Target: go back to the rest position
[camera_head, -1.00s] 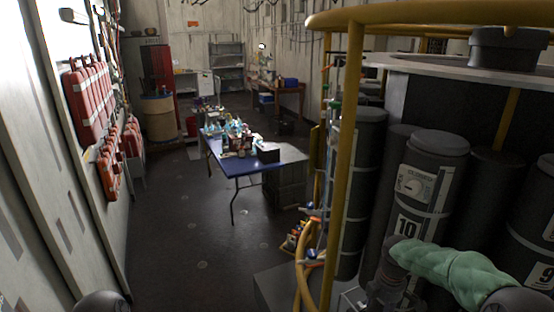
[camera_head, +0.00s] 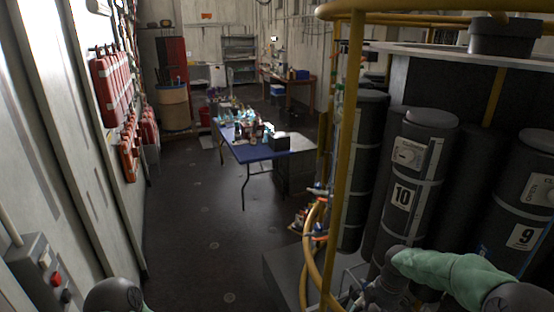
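My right arm, in a green sleeve (camera_head: 455,272), comes in at the lower right of the head view. Its dark wrist end (camera_head: 388,285) points down to the left, close in front of the dark cylinder marked 10 (camera_head: 403,197). The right fingers are not clear enough to tell open from shut. A dark rounded part of me (camera_head: 114,296) shows at the bottom left edge. My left gripper is not in view.
A yellow rail frame (camera_head: 347,150) and dark cylinders, one marked 9 (camera_head: 525,236), stand close on the right. A blue folding table (camera_head: 262,152) with bottles stands ahead. Red cases (camera_head: 112,92) hang on the left wall. A control box (camera_head: 42,272) is at lower left. The middle floor is clear.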

